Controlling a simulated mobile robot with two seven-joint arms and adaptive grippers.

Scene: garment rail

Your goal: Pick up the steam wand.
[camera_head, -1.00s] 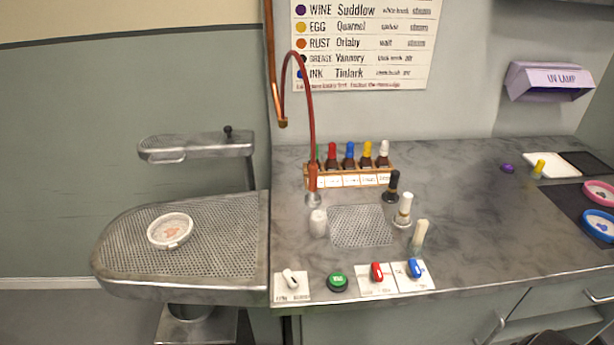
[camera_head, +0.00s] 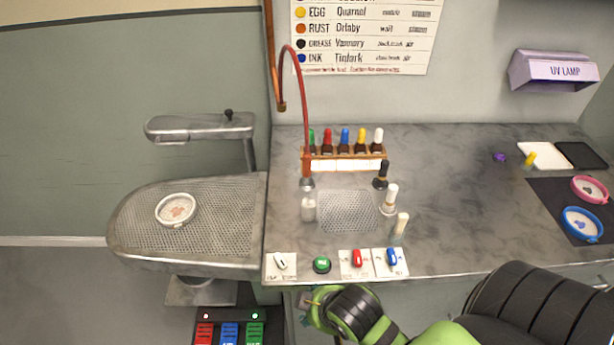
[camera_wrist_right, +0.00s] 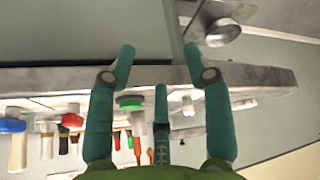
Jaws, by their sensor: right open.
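The steam wand (camera_head: 307,168) stands upright at the left of the counter, with a reddish handle and a red hose arching up from its top. Its lower end is at a small metal holder (camera_head: 308,184). My right gripper (camera_head: 304,306) is low in front of the counter's front edge, well apart from the wand. In the right wrist view its teal fingers (camera_wrist_right: 158,60) are spread with nothing between them. My left gripper is not in view.
A rack of capped bottles (camera_head: 345,163) stands just right of the wand. A white container (camera_head: 309,208) stands in front of it. A green button (camera_head: 321,264) and several switches line the front edge. A perforated pressing board (camera_head: 135,228) is at left.

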